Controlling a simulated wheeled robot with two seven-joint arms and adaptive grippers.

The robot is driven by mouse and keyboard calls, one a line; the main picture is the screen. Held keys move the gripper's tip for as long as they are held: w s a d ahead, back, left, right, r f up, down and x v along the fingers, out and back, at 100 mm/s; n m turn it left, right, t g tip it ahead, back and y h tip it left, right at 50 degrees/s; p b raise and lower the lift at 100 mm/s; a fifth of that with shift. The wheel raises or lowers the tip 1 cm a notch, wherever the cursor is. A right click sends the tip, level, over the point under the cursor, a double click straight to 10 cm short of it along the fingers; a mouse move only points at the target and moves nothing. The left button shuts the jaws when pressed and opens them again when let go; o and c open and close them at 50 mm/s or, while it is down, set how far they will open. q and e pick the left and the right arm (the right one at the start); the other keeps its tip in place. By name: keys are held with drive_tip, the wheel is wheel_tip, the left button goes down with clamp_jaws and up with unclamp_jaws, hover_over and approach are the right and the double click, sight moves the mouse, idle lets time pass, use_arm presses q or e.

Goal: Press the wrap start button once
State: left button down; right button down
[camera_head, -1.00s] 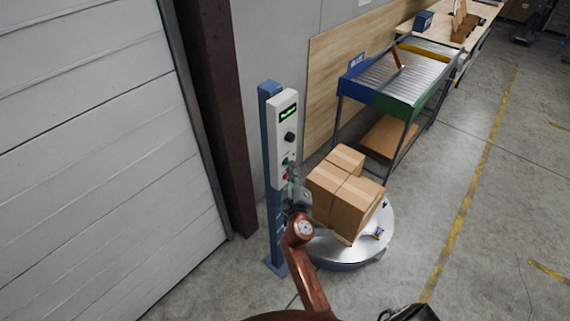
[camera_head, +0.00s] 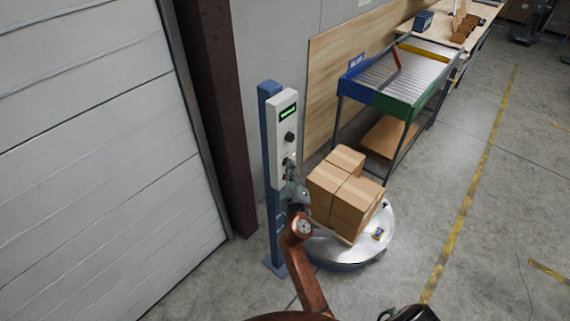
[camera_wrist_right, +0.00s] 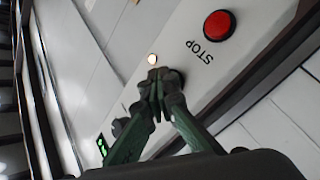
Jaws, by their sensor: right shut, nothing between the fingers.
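The white control box (camera_head: 285,135) stands on a blue post, with a green-lit display (camera_head: 289,112) and a black knob (camera_head: 290,137). My right gripper (camera_head: 291,178) is at the lower part of its face. In the right wrist view, my right gripper (camera_wrist_right: 160,84) is shut and empty, its fingertips at the panel between a small lit lamp (camera_wrist_right: 152,59) and the red STOP button (camera_wrist_right: 219,25). A dark round part shows behind the tips. The start button is not clearly visible there, and I cannot tell whether the tips touch it. My left gripper is out of view.
Cartons (camera_head: 345,190) sit on a round turntable (camera_head: 345,252) just right of the post. A roller conveyor (camera_head: 390,80) stands behind. A grey shutter door (camera_head: 100,150) and a dark column (camera_head: 215,100) are at left. Floor at right is clear.

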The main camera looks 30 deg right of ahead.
drive_tip(key=shift+s, duration=0.1)
drive_tip(key=shift+s+d, duration=0.3)
drive_tip(key=shift+s, duration=0.35)
drive_tip(key=s, duration=0.1)
drive_tip(key=s+d, duration=0.1)
drive_tip(key=s, duration=0.1)
drive_tip(key=s+d+p, duration=0.1)
drive_tip(key=shift+s, duration=0.3)
drive_tip(key=shift+f, duration=0.1)
idle(0.6)
